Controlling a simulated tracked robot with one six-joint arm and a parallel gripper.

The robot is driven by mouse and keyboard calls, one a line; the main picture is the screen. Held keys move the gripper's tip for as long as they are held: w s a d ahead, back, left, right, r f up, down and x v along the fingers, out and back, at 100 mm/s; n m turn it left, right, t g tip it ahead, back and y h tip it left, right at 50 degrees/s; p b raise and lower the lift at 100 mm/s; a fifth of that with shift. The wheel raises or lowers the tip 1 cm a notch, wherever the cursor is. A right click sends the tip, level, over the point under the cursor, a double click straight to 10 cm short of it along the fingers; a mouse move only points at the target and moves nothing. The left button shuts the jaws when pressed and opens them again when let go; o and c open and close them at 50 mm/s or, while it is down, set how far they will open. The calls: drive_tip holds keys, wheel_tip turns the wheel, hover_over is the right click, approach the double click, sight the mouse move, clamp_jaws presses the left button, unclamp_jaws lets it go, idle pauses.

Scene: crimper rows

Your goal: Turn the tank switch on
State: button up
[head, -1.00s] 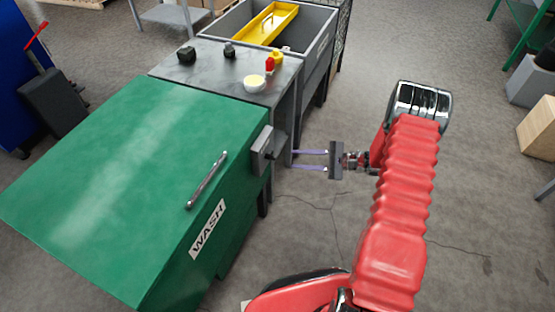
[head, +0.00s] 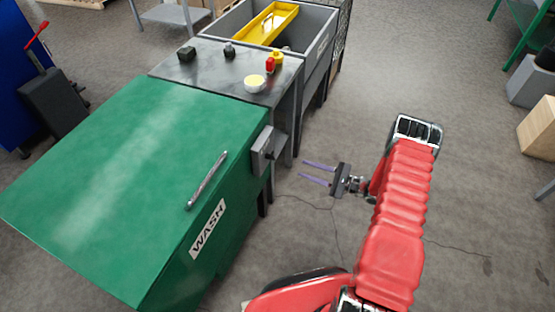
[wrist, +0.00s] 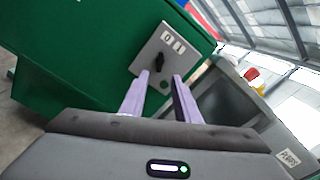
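The green WASH tank (head: 120,160) stands at left in the head view. Its grey switch box (head: 264,150) is on the right side. In the wrist view the switch plate (wrist: 148,58) carries the labels 0 and 1, a black knob (wrist: 158,62) below them and a small green dot near its bottom edge. I cannot tell surely which label the knob points at. My gripper (head: 304,170) is open and empty, to the right of the box with a gap of floor between. In the wrist view its two pale purple fingers (wrist: 160,80) point towards the plate, their tips just below the knob.
A grey bench (head: 205,68) beyond the tank holds a yellow-and-red item (head: 272,62), a pale bowl (head: 254,83) and two dark items. A grey basin (head: 320,50) with a yellow tray stands behind. The floor (head: 300,240) right of the tank is clear.

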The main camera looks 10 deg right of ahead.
sight(274, 159)
drive_tip(key=x, duration=1.3)
drive_tip(key=shift+w+a, duration=0.1)
drive_tip(key=shift+a, duration=0.05)
clamp_jaws()
